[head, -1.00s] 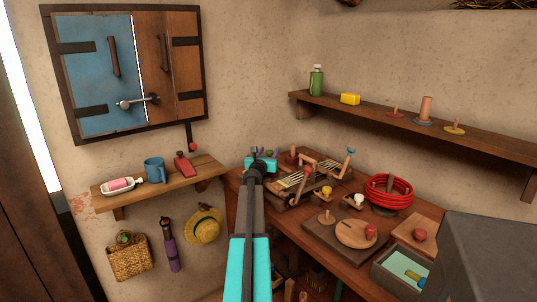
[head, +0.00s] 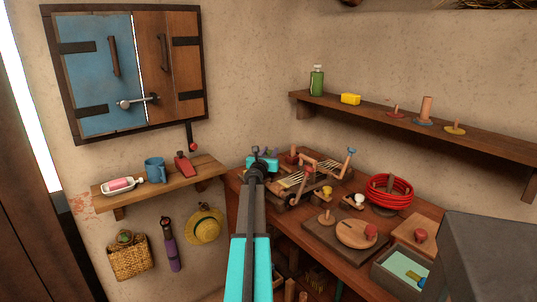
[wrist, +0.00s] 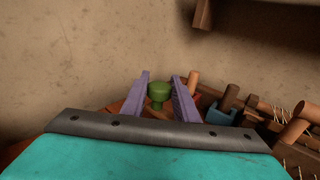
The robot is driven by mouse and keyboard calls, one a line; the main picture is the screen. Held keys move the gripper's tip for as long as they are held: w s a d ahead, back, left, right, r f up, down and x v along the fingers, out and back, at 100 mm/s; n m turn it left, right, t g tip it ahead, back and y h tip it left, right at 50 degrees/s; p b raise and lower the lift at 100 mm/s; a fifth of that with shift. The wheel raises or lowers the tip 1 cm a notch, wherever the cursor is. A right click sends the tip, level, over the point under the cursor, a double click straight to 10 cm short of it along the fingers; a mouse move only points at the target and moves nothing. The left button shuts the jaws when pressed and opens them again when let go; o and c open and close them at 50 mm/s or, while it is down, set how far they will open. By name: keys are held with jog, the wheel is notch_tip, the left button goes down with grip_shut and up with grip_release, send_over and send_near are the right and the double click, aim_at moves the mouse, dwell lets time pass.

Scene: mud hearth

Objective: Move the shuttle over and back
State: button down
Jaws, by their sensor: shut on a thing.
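A small wooden loom (head: 297,181) with pale threads stands on the workbench. My gripper (head: 267,152) is at the loom's far left end, low over the bench. In the wrist view, my gripper's purple fingers (wrist: 158,88) stand on either side of a round green knob (wrist: 158,91) and are shut on it. The knob also shows small in the head view (head: 269,153). I cannot see what the knob is fixed to, so I cannot tell whether it belongs to the shuttle. The loom's wooden pegs and threads (wrist: 291,138) are at the right of the wrist view.
A coil of red hose (head: 389,192), a round wooden board (head: 356,233) and a tray (head: 388,280) lie to the right on the bench. A wall shelf (head: 420,125) hangs above. A small shelf (head: 175,185) with a blue mug (head: 155,169) is to the left.

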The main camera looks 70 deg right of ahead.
jog(key=shift+s+a, duration=0.65)
jog(key=shift+s, duration=0.25)
jog(key=shift+s+a, duration=0.6)
jog(key=shift+s, duration=0.25)
jog(key=c, duration=1.4)
grip_release()
jog(key=shift+c, duration=0.2)
jog(key=shift+o, duration=0.3)
jog(key=shift+r, duration=0.1)
notch_tip(320, 180, up, 3)
jog(key=shift+r+p, duration=0.15)
jog(key=shift+p, duration=0.8)
jog(key=shift+s+a+r+p, duration=0.2)
jog(key=shift+s+a, duration=0.7)
jog(key=shift+a, duration=1.6)
jog(key=shift+s+a+r+p, duration=0.2)
jog(key=shift+s+a, duration=0.65)
jog(key=shift+a, duration=1.7)
jog(key=shift+s+a+r+p, duration=0.1)
jog(key=shift+s+a+r, duration=0.2)
jog(key=shift+s+a, duration=1.4)
